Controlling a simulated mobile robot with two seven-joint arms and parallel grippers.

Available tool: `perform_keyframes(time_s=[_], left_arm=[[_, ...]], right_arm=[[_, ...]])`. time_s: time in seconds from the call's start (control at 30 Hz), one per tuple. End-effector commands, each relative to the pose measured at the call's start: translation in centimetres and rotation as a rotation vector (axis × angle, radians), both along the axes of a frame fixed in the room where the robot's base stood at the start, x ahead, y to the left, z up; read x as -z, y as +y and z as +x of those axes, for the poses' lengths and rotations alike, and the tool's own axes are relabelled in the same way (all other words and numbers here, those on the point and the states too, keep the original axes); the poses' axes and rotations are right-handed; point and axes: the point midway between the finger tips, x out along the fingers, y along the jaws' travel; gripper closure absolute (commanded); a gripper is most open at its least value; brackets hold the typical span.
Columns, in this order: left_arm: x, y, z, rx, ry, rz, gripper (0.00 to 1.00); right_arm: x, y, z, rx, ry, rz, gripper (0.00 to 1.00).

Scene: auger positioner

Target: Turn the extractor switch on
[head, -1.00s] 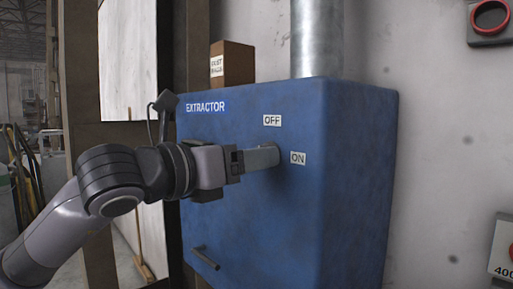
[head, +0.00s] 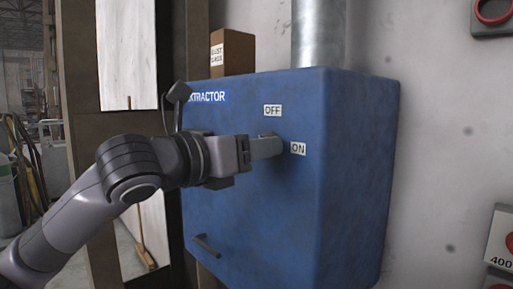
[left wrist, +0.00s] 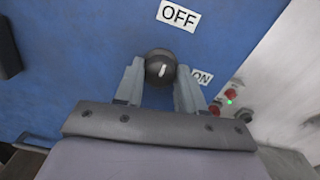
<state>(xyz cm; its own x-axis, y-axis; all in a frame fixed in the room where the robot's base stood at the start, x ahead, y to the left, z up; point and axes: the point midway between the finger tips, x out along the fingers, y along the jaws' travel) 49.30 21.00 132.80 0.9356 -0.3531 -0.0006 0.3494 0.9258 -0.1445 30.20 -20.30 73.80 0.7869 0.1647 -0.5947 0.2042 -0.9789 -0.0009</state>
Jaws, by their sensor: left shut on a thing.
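The blue extractor box (head: 260,200) hangs on the wall, with an OFF label (head: 272,111) above an ON label (head: 298,148). My left gripper (head: 280,146) reaches its front beside the ON label; its fingers hide the switch in the head view. In the left wrist view the extractor switch (left wrist: 160,66) is a dark round knob with a white mark. My left gripper (left wrist: 160,78) is shut on it, one finger on each side. The OFF label (left wrist: 179,15) is above the knob and the ON label (left wrist: 202,77) to its right. My right gripper is not in view.
A metal duct (head: 318,35) rises from the box top beside a brown box (head: 232,52). A dark handle (head: 206,246) sticks out low on the front. Red buttons and a green light (left wrist: 229,101) show at right in the wrist view.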

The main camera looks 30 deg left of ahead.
Motion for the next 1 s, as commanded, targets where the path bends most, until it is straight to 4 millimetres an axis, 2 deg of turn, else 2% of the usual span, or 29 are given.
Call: perform_keyframes(time_s=[0.37, 0.6, 1.0], left_arm=[[0.4, 0.1, 0.0, -0.002, -0.076, 0.172, 0.92], [0.3, 0.1, 0.0, -0.003, -0.162, 0.376, 0.92], [0.1, 0.2, 0.1, -0.005, -0.307, 0.727, 0.92]], right_arm=[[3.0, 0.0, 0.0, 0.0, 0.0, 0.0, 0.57], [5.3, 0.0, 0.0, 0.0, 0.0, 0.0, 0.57], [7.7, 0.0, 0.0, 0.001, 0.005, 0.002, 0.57]])
